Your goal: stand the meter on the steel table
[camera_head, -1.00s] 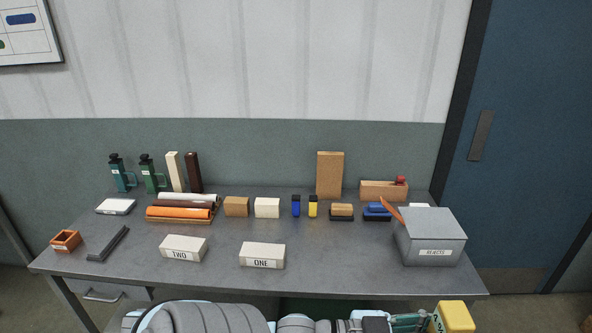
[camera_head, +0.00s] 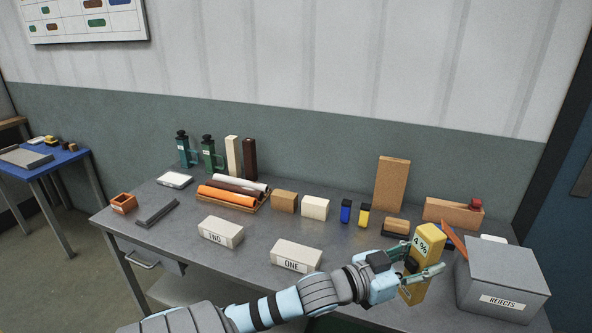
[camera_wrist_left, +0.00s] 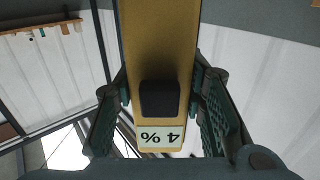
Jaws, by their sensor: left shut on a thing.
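The meter is a yellow block (camera_head: 430,242) with a white "4 %" label and a black part on its face. My left gripper (camera_head: 412,266) is shut on it and holds it roughly upright, slightly tilted, at the front right of the steel table. In the left wrist view the meter (camera_wrist_left: 160,50) lies between the two fingers (camera_wrist_left: 160,105), label near the palm. The grey steel table (camera_head: 180,225) holds many things. I cannot tell the gap between the meter's lower end and the table. My right gripper is not in view.
A grey REJECTS box (camera_head: 505,275) stands just right of the meter. White ONE (camera_head: 296,255) and "TWO"-like (camera_head: 221,232) blocks sit along the front. Small blue (camera_head: 346,211) and yellow (camera_head: 364,215) blocks stand behind. Bare tabletop shows between the front blocks and the back row. A blue table (camera_head: 50,165) is at left.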

